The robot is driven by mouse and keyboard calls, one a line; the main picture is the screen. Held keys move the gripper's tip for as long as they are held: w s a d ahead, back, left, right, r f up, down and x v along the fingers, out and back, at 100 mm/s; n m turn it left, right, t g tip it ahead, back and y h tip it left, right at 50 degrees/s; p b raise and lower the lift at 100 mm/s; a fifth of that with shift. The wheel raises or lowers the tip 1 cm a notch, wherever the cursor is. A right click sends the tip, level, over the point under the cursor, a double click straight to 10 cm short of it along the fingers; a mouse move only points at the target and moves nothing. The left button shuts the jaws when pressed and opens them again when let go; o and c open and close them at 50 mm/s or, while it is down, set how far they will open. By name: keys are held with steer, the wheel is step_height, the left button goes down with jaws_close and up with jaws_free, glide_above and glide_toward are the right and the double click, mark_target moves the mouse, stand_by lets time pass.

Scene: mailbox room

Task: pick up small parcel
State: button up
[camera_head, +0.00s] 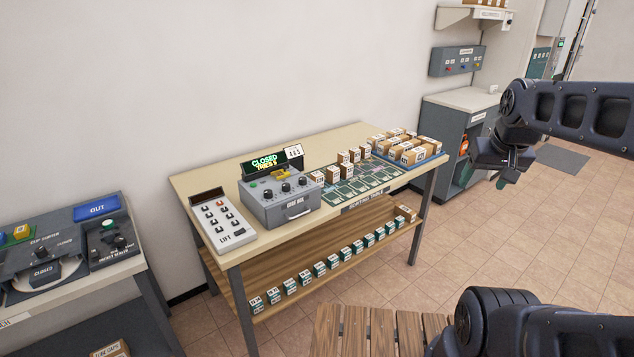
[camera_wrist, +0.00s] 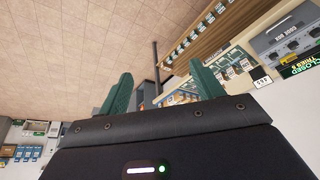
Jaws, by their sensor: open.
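Several small brown parcels with white labels stand on the sorting table (camera_head: 205,177). A group of parcels (camera_head: 418,153) sits in a blue tray at the table's right end, and a few more parcels (camera_head: 345,157) stand on the green sorting mat (camera_head: 350,190). Which one is the small parcel I cannot tell. My gripper (camera_head: 512,178) is in the air to the right of the table, apart from everything. In the wrist view its two green fingers (camera_wrist: 163,92) are spread wide with nothing between them.
A grey code box (camera_head: 280,203) and a white lift keypad (camera_head: 221,220) stand on the table's left part. Small boxes line the lower shelf (camera_head: 330,262). A wooden slatted top (camera_head: 375,330) is at the front. A grey cabinet (camera_head: 440,140) stands behind; tiled floor is clear at right.

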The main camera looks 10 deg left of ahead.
steer(key=shift+w, duration=0.1)
steer(key=w+a+r+n, duration=0.1)
steer(key=w+a+n, duration=0.3)
steer(key=w, duration=0.5)
steer(key=w+a+r+n+g+h, duration=0.1)
steer(key=w+a+n, duration=0.2)
steer(key=w, duration=0.6)
steer(key=w+a+r+n, duration=0.1)
steer(key=w+a+n, duration=0.3)
steer(key=w, duration=0.5)
steer(key=n+h, duration=0.2)
steer(key=n, duration=1.4)
glide_above(317, 174)
steer(key=a, duration=0.1)
steer(key=shift+g, duration=0.3)
steer(key=f, duration=2.8)
steer(key=shift+s+a+f, duration=0.1)
steer(key=shift+s+a, duration=0.1)
steer(key=shift+s, duration=0.1)
steer(key=shift+w+f, duration=0.1)
steer(key=shift+f, duration=0.4)
steer(key=shift+s+x, duration=0.2)
steer(key=shift+x, duration=3.15)
steer(key=shift+d, duration=0.1)
